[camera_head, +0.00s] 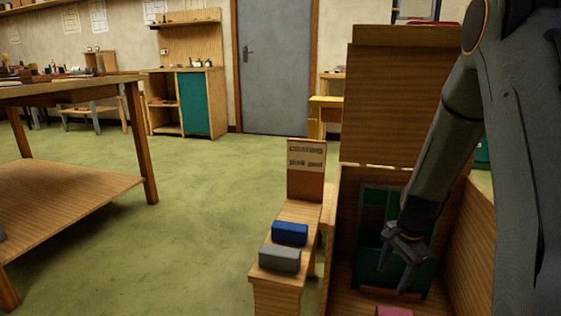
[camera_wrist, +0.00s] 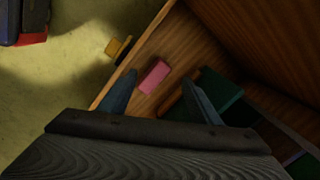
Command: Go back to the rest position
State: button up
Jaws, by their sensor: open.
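My gripper (camera_head: 398,262) hangs inside a wooden crate (camera_head: 455,235) at the right in the head view, in front of a dark green leaded panel (camera_head: 370,215). In the wrist view, my gripper (camera_wrist: 160,100) has its two fingers spread apart with nothing between the tips. A pink block (camera_wrist: 154,76) lies on the crate's wooden floor beyond the fingertips. The pink block (camera_head: 394,311) also shows at the bottom edge of the head view. The green panel (camera_wrist: 215,98) is partly hidden by the right finger in the wrist view.
Left of the crate, a narrow wooden stand (camera_head: 276,290) holds a blue block (camera_head: 290,233) and a grey block (camera_head: 279,258), with a lettered sign (camera_head: 306,160) behind. The crate's raised lid (camera_head: 395,110) stands at the back. A workbench (camera_head: 70,95) is at left; green floor between is clear.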

jog(key=s+a+r+n, duration=0.7)
jog(key=s+a, duration=0.3)
jog(key=a, duration=0.1)
jog(key=s+a+r+n+y+p, duration=0.1)
jog(key=s+a+r+n, duration=0.65)
jog(key=s+a, duration=0.3)
jog(key=s+a+r+n, duration=0.6)
jog(key=s+a+r, duration=0.2)
jog(key=s+a, duration=0.3)
jog(key=d+r+m+p, duration=0.3)
jog(key=d+r+p, duration=0.6)
jog(key=r+p, duration=0.4)
jog(key=w+d+r+m+h+p, duration=0.1)
jog(key=d+r+m+p, duration=0.2)
jog(key=d+r+p, duration=0.7)
notch_tip(320, 180, up, 3)
jog(key=p, duration=1.2)
jog(key=shift+f+g+h, duration=0.15)
jog(key=shift+g+h, duration=0.15)
jog(key=shift+g, duration=0.1)
